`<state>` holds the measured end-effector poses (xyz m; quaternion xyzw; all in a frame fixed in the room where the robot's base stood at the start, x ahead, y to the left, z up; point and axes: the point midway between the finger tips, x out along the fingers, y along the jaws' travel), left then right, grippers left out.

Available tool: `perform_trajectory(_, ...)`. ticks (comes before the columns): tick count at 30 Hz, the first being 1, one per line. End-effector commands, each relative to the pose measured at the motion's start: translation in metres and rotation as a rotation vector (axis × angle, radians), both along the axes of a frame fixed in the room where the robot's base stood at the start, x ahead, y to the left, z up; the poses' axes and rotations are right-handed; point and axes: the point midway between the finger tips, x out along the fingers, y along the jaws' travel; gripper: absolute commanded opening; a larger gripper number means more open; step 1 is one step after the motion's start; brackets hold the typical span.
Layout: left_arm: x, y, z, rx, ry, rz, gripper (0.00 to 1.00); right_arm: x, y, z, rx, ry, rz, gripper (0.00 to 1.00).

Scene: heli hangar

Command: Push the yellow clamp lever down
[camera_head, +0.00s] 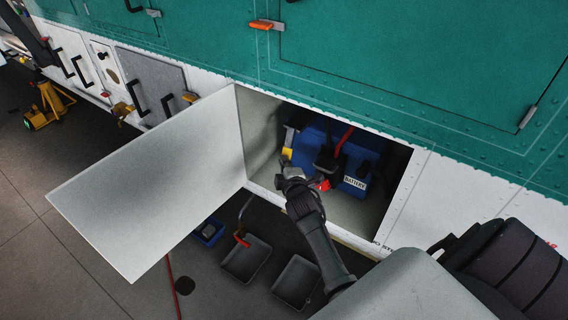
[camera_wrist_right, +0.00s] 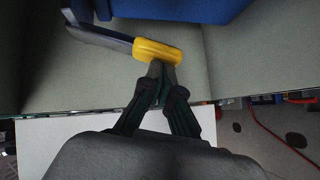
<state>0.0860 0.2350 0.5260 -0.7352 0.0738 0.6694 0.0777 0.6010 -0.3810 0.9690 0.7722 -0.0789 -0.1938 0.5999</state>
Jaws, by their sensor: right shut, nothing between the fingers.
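The clamp lever has a yellow grip (camera_head: 287,152) and shows at the left of the blue battery (camera_head: 354,184) inside the open compartment. In the right wrist view, the yellow grip (camera_wrist_right: 158,52) ends a grey metal arm that runs to the upper left. My right gripper (camera_head: 281,174) reaches into the compartment opening, just below the yellow grip in the picture. In the wrist view its closed fingertips (camera_wrist_right: 161,68) meet the lower edge of the grip; I cannot tell whether they touch. It holds nothing. My left gripper is not in view.
The open white door (camera_head: 160,180) stands out to the left of the compartment. A red connector (camera_head: 323,185) and cables are at the battery. Dark trays (camera_head: 246,259) lie on the floor below. The compartment's side wall and floor bound the space around the gripper.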

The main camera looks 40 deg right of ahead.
Motion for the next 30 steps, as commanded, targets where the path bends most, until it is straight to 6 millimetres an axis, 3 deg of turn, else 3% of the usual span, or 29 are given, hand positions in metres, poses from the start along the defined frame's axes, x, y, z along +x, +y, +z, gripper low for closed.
perform_trajectory(6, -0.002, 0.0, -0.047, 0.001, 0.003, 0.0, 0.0, 0.004, -0.01, -0.018, -0.107, -0.046, -0.002, 0.0)
perform_trajectory(12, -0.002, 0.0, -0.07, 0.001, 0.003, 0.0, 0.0, 0.008, -0.018, -0.018, -0.19, -0.08, 0.0, 0.0)
perform_trajectory(30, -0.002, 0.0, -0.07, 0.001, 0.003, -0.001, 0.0, 0.011, -0.028, -0.016, -0.195, -0.08, -0.002, 0.0)
